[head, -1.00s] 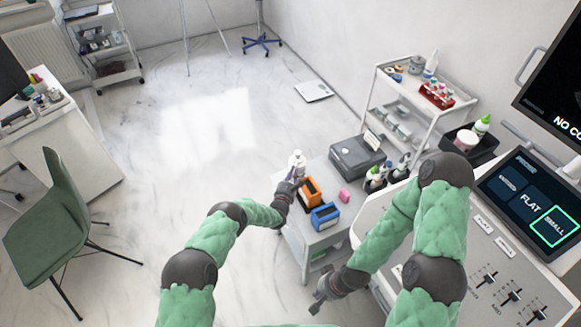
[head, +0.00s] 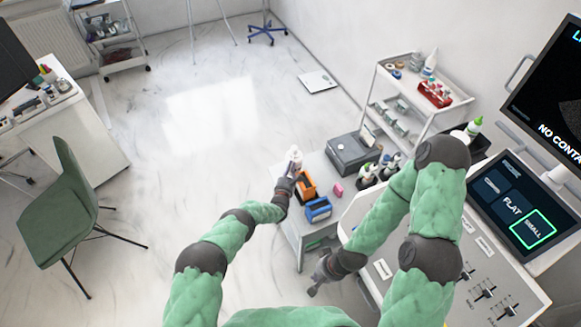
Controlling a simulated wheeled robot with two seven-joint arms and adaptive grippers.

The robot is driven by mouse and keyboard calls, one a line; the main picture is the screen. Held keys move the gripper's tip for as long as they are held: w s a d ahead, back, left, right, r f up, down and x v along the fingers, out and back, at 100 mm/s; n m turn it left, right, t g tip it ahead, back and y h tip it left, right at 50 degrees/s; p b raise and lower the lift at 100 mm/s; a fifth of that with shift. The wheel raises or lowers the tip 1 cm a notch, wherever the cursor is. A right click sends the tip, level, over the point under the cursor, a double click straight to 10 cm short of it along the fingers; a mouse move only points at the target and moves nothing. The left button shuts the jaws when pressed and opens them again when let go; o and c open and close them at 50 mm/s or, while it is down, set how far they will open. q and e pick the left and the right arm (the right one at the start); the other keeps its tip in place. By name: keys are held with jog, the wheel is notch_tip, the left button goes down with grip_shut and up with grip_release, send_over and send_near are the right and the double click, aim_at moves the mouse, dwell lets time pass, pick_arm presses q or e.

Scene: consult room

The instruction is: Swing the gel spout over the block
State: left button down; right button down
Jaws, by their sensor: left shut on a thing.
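A white bottle (head: 295,155), which looks like the gel dispenser, stands at the back left of a small grey cart (head: 294,229). My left gripper (head: 288,179) is at the near side of this bottle and is shut on it. The gripper hides the lower part, and the spout is too small to make out. A small pink block (head: 338,189) lies on the cart to the right of the gripper, apart from it. My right gripper (head: 314,273) is low, in front of the cart, with its fingers apart and empty.
An orange holder (head: 306,186) and a blue holder (head: 319,209) stand between my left gripper and the pink block. A dark grey box (head: 353,153) and several bottles (head: 376,171) are behind. A console (head: 480,250) fills the right. Open floor lies left.

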pick_arm(q)
jog(key=shift+r, duration=0.1)
jog(key=c, duration=1.4)
grip_release()
jog(key=v, duration=1.2)
